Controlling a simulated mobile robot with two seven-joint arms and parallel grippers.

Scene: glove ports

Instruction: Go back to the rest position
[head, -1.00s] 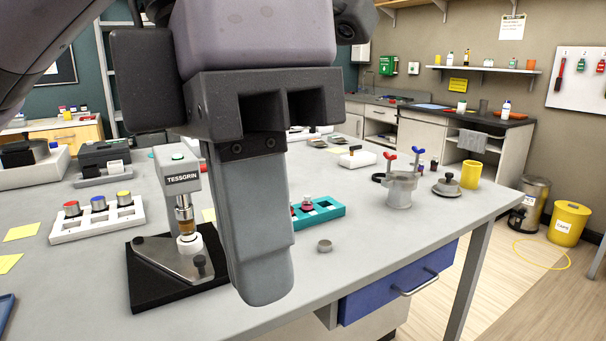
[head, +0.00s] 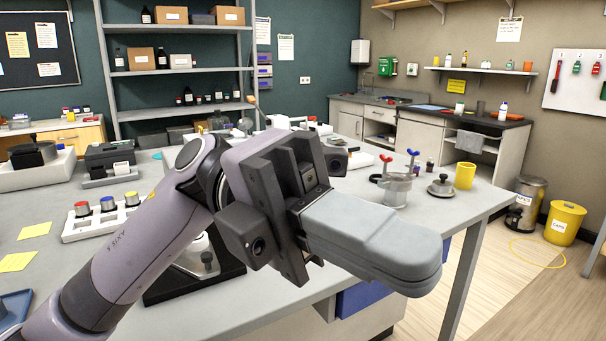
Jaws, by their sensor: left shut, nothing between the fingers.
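My left gripper (head: 418,262) is in the middle of the head view, on the arm that comes in from the lower left. Its grey fingers lie together, shut and empty, and point right and slightly down. It is in front of the grey table (head: 35,200), nearer to me than the things on it. The arm and gripper hide much of the black-based press (head: 205,262) and the middle of the table. My right gripper does not show.
A tray with coloured knobs (head: 95,222) stands on the left of the table. A metal pot with red and blue handles (head: 396,190), a lidded dish (head: 441,187) and a yellow cup (head: 465,175) stand at the right. A blue drawer (head: 362,297) is below the front edge.

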